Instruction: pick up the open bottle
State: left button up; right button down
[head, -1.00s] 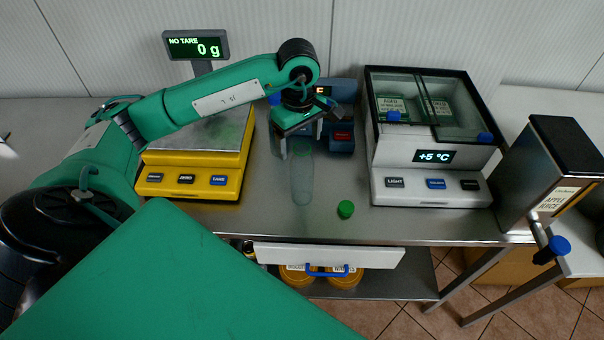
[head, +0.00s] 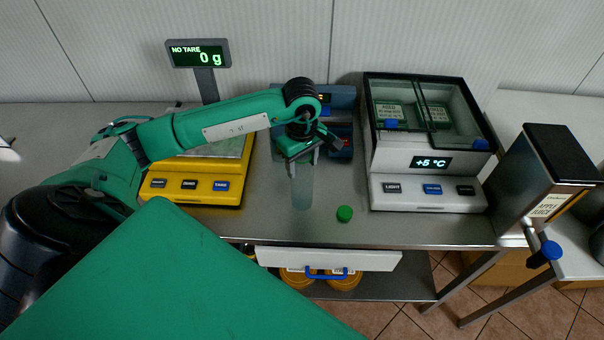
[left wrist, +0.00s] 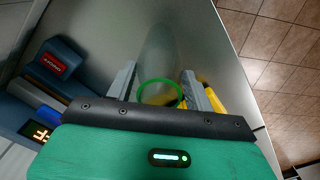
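The open bottle (head: 302,190) is clear and stands upright on the steel counter, with no cap on it. My left gripper (head: 303,163) is above it and hides its top in the head view. In the left wrist view, the bottle's green neck ring (left wrist: 160,82) lies between the two fingers of my left gripper (left wrist: 160,75). The bottle's base appears to be on the counter. My right gripper is not in view.
A loose green cap (head: 345,213) lies right of the bottle. A yellow scale (head: 195,190) stands left, a glass-topped cooler (head: 430,195) right, and a blue device (head: 342,97) behind. The apple juice dispenser (head: 550,170) is far right. The counter's front edge is near the bottle.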

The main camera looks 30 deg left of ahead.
pick_arm(q)
jog(key=shift+c, duration=1.2)
jog(key=shift+r, duration=0.1)
